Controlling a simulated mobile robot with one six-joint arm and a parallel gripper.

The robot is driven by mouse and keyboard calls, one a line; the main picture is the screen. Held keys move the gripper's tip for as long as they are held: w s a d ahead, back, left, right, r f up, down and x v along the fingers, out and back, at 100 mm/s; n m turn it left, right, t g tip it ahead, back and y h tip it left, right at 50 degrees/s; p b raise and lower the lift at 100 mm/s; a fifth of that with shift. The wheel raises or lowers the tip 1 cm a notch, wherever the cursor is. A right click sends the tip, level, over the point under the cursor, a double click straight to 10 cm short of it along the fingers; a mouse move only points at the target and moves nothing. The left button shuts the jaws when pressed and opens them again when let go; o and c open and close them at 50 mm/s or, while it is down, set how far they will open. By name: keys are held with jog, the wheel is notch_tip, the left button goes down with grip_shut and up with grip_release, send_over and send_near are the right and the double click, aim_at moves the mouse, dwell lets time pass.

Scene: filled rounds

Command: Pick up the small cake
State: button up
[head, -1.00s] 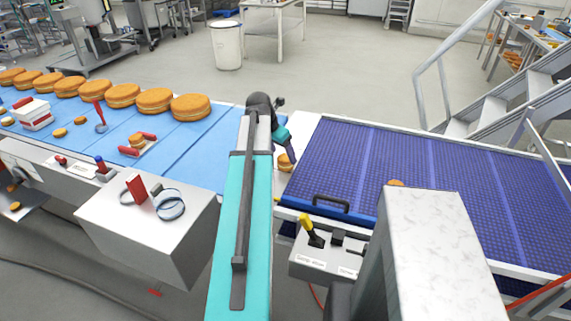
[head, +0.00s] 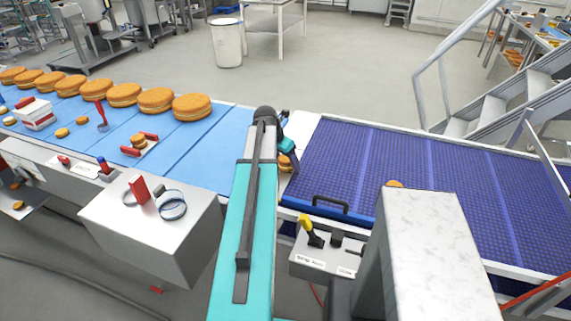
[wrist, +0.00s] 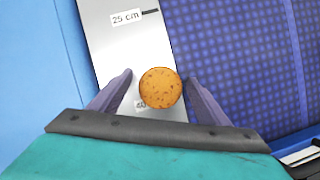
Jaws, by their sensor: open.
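A small round golden-brown cake (wrist: 160,88) lies on a white strip (wrist: 120,40) with a "25 cm" mark, between the blue and purple surfaces. In the wrist view it sits between the two fingers of my gripper (wrist: 160,78), which are open with a gap on each side. In the head view the small cake (head: 286,163) is partly covered by my gripper (head: 287,152), which points down at it from above. I cannot tell the exact height of the fingertips over the strip.
Large filled cakes (head: 192,107) stand in a row on the blue belt (head: 190,150) to the left, with smaller pieces nearby. The purple belt (head: 400,160) to the right is mostly clear. A black handle (head: 330,204) and a grey control box (head: 318,255) are in front.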

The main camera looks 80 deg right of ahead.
dwell(0.3)
jog(key=c, duration=0.8)
jog(key=shift+r, duration=0.15)
jog(key=shift+r+b, duration=1.25)
jog(key=shift+r, duration=3.65)
